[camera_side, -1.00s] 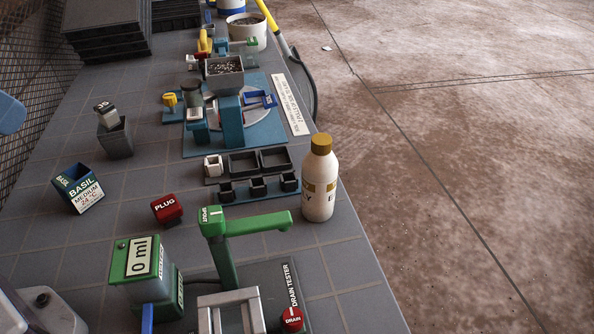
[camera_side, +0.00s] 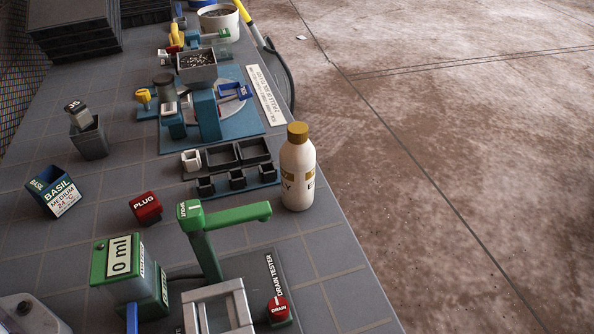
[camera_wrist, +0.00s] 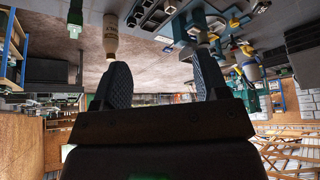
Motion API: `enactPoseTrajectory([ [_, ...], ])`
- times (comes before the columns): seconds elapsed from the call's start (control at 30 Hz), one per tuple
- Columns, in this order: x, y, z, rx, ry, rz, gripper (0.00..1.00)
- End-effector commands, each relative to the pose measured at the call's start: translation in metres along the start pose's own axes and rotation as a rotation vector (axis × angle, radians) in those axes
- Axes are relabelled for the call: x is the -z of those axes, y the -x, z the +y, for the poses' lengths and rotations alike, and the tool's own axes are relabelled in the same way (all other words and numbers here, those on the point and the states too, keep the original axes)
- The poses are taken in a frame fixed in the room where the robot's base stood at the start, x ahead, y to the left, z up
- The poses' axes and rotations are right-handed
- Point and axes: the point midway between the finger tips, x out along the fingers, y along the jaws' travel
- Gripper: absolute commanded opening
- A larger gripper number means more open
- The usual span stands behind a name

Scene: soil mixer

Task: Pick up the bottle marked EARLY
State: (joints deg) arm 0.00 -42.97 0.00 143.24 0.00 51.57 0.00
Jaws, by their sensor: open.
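A white bottle with a gold cap (camera_side: 297,172) stands upright near the right edge of the grey bench. Its label is partly turned away, so only a few letters of its marking show. It also shows in the wrist view as a pale bottle (camera_wrist: 110,32), upside down at the upper left. My gripper (camera_wrist: 161,80) is open and empty in the wrist view. The bottle shows beyond its left finger and not between the fingers; whether they touch is hard to tell. My gripper is not in the side view.
A green spout arm (camera_side: 232,214) on the drain tester stands just left of the bottle. A tray of small black pots (camera_side: 236,180) is close behind it on the left. A red PLUG block (camera_side: 145,207) and a BASIL box (camera_side: 53,190) stand further left. The bench drops off right of the bottle.

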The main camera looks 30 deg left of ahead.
Motion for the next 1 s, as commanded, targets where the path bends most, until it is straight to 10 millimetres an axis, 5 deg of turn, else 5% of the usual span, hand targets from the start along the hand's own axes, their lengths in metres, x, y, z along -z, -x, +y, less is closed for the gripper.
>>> enactPoseTrajectory([
  [0.27, -0.002, -0.017, 0.014, -0.031, -0.061, -0.086, 0.67],
  [0.47, 0.041, -0.047, 0.048, -0.065, -0.18, -0.209, 0.67],
  [0.7, 0.107, -0.103, 0.112, -0.043, -0.226, -0.278, 0.67],
  [1.0, 0.167, -0.192, 0.213, 0.036, -0.162, -0.241, 0.67],
])
